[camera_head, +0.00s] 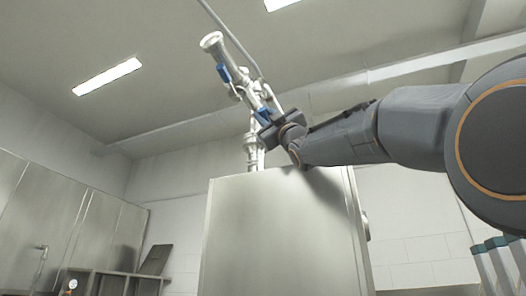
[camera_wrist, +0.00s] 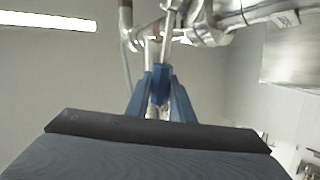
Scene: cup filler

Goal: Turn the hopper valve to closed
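The pipe assembly (camera_head: 245,90) rises above a steel cabinet and slants up to the left. A blue part (camera_head: 223,72), which looks like a valve handle, sits near its upper end. My gripper (camera_head: 264,116) reaches in from the right at the lower part of the pipe, where blue also shows. In the wrist view my gripper's blue fingers (camera_wrist: 160,78) stand close together, with blue and light metal between them. Whether they hold a valve handle is not clear. Metal pipes (camera_wrist: 205,30) pass just beyond the fingertips. The valve's open or closed position cannot be read.
The tall steel cabinet (camera_head: 280,235) stands directly below my forearm. Wall cabinets (camera_head: 70,215) and a low shelf are at the left. Teal-topped objects (camera_head: 497,245) are at the lower right. A thin conduit (camera_head: 230,35) runs from the ceiling near the pipe.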

